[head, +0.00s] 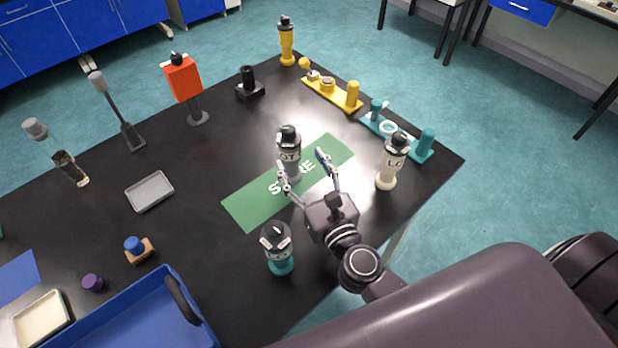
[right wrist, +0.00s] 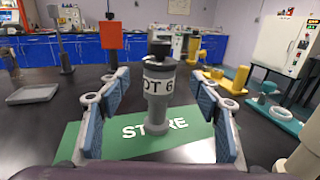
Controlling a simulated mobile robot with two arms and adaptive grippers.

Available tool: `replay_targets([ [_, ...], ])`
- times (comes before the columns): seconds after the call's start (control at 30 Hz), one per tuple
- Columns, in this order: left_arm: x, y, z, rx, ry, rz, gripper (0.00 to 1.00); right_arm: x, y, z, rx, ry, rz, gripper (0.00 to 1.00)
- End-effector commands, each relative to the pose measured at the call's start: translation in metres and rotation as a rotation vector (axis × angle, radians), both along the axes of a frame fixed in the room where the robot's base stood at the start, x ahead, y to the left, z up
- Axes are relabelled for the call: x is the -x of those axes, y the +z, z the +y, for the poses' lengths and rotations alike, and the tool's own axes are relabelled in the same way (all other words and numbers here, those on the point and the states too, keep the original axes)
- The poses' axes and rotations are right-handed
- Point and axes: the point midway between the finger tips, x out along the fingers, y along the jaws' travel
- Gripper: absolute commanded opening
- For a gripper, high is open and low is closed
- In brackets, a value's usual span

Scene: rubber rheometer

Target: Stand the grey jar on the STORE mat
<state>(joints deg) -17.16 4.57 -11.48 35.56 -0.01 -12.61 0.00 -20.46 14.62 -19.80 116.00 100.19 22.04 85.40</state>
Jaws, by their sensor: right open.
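The grey jar (head: 290,158) with a black top stands upright on the green STORE mat (head: 245,207), near the mat's far edge in the head view. In the right wrist view the jar (right wrist: 158,95) shows a white label reading "OT 6" and stands between my fingers, somewhat beyond them. My right gripper (head: 302,160) is open, its two fingers apart on either side of the jar's near side, with no clear contact. The mat (right wrist: 95,140) shows its white lettering below the jar. My left gripper is not in view.
A cream jar (head: 390,165) stands right of the mat and a teal jar (head: 279,252) stands near its front. A teal stand (head: 425,145) and a yellow stand (head: 330,92) lie beyond. A grey tray (head: 150,192) is at left, a blue crate (head: 190,310) at front left.

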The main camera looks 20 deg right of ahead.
Motion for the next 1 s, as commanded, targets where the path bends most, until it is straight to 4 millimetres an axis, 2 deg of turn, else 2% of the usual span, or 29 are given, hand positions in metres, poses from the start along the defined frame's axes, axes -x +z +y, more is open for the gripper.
replay_targets([
  [0.1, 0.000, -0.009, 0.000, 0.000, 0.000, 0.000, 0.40, 0.019, -0.003, -0.001, 0.000, 0.000, 0.001, 0.58],
  [0.3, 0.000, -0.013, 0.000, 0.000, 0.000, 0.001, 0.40, 0.036, -0.001, -0.001, -0.001, 0.000, 0.000, 0.58],
  [1.0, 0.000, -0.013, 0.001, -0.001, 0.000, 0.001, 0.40, 0.040, 0.000, -0.001, 0.000, 0.000, 0.000, 0.58],
])
